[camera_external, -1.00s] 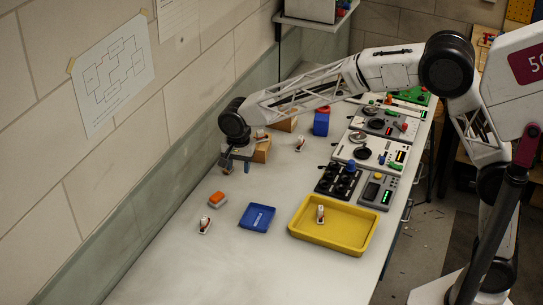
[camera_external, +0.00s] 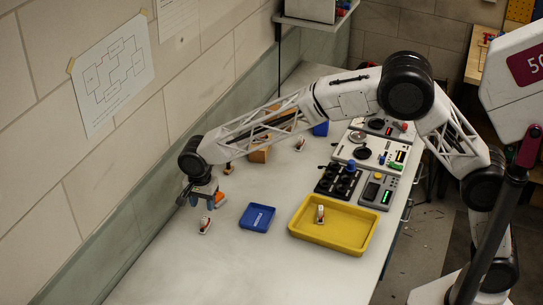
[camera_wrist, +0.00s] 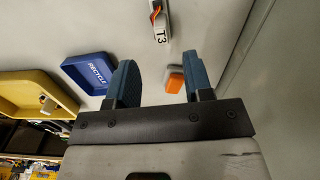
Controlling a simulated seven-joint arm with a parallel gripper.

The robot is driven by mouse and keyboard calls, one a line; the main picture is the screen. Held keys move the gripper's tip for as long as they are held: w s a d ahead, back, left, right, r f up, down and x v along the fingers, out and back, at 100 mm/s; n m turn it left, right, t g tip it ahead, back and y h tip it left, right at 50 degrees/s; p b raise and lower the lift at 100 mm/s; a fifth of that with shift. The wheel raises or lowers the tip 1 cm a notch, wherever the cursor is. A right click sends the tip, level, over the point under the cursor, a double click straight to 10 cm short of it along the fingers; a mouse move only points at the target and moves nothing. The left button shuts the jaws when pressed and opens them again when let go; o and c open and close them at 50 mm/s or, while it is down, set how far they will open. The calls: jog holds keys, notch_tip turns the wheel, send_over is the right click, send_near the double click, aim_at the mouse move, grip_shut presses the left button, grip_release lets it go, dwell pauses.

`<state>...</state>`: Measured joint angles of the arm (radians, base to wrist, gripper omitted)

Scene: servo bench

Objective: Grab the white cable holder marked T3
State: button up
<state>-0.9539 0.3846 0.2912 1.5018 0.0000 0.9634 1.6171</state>
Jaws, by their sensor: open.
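The white cable holder marked T3 (camera_wrist: 160,25) lies on the bench in the wrist view, with an orange part at its far end. In the external view it appears to be the white and orange holder (camera_external: 204,227) just in front of my gripper (camera_external: 197,201); its label is unreadable there. In the wrist view the open, empty fingers of my gripper (camera_wrist: 158,64) point toward it, and the holder lies beyond the fingertips, apart from them. An orange-and-white block (camera_wrist: 174,80) shows between the fingers, nearer the right one.
A blue tray marked RECYCLE (camera_external: 257,217) lies right of my gripper. Beyond it, a yellow tray (camera_external: 366,240) contains another white holder (camera_external: 320,214). Another holder (camera_external: 300,144) lies farther back. The wall is close on the left; the bench front is clear.

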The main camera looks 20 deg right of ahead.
aim_at(203, 218)
jog(key=shift+f, duration=1.2)
jog(key=shift+f, duration=2.6)
jog(key=shift+a, duration=0.1)
jog(key=shift+w, duration=0.1)
grip_shut()
